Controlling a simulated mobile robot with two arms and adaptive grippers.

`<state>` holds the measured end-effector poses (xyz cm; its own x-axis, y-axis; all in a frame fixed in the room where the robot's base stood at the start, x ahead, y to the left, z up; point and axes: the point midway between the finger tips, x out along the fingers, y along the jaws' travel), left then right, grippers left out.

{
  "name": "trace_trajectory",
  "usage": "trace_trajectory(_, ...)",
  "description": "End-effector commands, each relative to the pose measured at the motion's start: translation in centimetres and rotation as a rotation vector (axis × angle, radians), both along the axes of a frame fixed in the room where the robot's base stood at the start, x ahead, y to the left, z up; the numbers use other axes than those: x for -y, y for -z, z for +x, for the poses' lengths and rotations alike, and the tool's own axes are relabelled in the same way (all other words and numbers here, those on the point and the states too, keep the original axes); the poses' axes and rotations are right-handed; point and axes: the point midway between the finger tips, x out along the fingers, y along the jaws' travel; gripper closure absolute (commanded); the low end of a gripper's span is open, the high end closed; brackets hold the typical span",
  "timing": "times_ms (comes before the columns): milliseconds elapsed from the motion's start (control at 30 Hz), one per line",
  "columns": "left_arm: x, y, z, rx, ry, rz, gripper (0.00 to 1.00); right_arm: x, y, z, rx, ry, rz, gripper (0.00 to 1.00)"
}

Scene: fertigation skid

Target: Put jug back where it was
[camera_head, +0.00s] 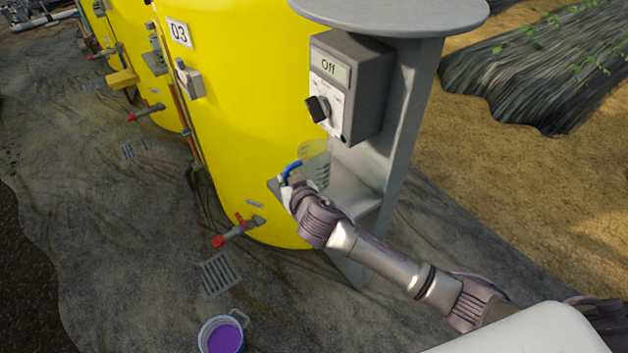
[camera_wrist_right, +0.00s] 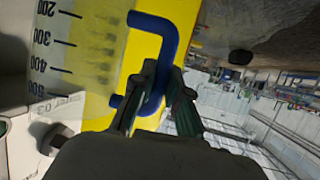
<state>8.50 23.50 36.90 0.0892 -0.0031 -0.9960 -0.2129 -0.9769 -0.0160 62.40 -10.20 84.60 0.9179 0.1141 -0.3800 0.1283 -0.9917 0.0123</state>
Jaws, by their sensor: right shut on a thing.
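The jug (camera_head: 316,158) is a clear measuring jug with dark graduations and a blue handle. It is upright in the head view, at the small shelf (camera_head: 352,196) of the grey stand, beside the yellow tank. My right gripper (camera_head: 289,184) is shut on the blue handle. In the right wrist view, the jug (camera_wrist_right: 72,50) fills the upper left and its handle (camera_wrist_right: 166,42) passes between the fingers (camera_wrist_right: 158,92). I cannot tell whether the jug's base touches the shelf. My left gripper is not in view.
A grey control box (camera_head: 345,88) reading "Off", with a black knob, hangs above the jug under a round grey top (camera_head: 395,12). The yellow tank (camera_head: 255,110) stands left, with a red-handled valve (camera_head: 232,234) low down. A bucket of purple liquid (camera_head: 222,335) stands on the ground.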

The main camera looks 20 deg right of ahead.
Motion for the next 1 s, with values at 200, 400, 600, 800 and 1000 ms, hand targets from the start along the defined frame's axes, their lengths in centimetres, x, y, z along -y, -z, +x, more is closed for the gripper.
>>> trace_trajectory(200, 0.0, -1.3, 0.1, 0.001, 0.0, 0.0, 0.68, 5.2, -0.3, 1.9, 0.002, 0.002, -0.006, 1.0)
trace_trajectory(400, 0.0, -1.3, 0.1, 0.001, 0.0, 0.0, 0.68, 6.9, 1.7, 2.5, -0.003, -0.001, 0.0, 1.0)
trace_trajectory(600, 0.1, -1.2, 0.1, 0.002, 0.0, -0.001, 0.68, 6.9, 3.3, 2.5, -0.001, 0.0, 0.0, 1.0)
trace_trajectory(800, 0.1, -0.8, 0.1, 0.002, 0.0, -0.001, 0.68, 6.9, 6.3, 2.5, -0.003, -0.001, -0.002, 1.0)
trace_trajectory(1000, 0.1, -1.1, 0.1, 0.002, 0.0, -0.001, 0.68, 7.3, 7.1, 2.6, 0.0, -0.001, 0.0, 1.0)
